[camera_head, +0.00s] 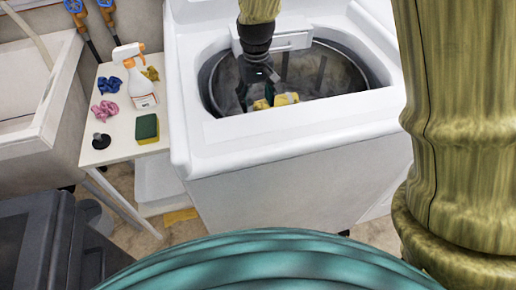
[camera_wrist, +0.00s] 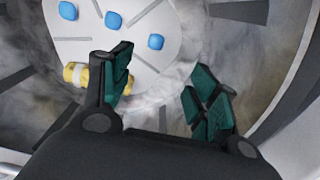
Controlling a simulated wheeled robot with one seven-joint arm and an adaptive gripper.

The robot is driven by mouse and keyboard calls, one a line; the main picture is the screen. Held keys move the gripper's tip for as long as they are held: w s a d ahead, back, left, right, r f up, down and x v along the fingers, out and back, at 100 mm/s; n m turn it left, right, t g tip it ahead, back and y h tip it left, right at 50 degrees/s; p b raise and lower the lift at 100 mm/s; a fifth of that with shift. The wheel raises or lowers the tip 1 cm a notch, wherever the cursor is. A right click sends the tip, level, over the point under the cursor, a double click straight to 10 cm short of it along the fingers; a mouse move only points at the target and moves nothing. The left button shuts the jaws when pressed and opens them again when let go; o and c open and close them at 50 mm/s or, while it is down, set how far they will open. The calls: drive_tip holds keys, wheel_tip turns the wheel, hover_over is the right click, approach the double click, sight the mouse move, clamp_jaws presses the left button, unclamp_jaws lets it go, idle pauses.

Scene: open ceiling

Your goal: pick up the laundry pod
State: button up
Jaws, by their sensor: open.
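My gripper (camera_head: 262,78) reaches down into the washer drum in the head view. In the wrist view my gripper (camera_wrist: 160,72) is open, with nothing between its dark green finger pads. A small yellow object with a whitish band (camera_wrist: 78,74), possibly the laundry pod, lies in the drum just left of the left finger, which partly hides it. Yellow also shows in the head view (camera_head: 286,99) below the gripper. Three blue rounded pieces (camera_wrist: 113,20) sit on the pale plate at the drum's bottom; I cannot tell whether they are pods or part of the plate.
The white washer (camera_head: 290,150) is open, and its drum wall (camera_head: 350,75) surrounds my gripper. A small white table (camera_head: 125,130) at left holds a spray bottle (camera_head: 140,88), a green-yellow sponge (camera_head: 148,129), a black stopper (camera_head: 101,140) and crumpled coloured items (camera_head: 104,111). A sink (camera_head: 30,110) stands further left.

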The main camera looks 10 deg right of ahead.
drive_tip(key=shift+f+b, duration=4.1)
drive_tip(key=shift+f, duration=3.15)
drive_tip(key=shift+d+f+b, duration=0.2)
drive_tip(key=shift+f+b, duration=0.1)
drive_tip(key=shift+f, duration=1)
drive_tip(key=shift+d+f+b, duration=0.2)
drive_tip(key=shift+f+b, duration=0.1)
drive_tip(key=shift+f, duration=1)
drive_tip(key=c, duration=0.9)
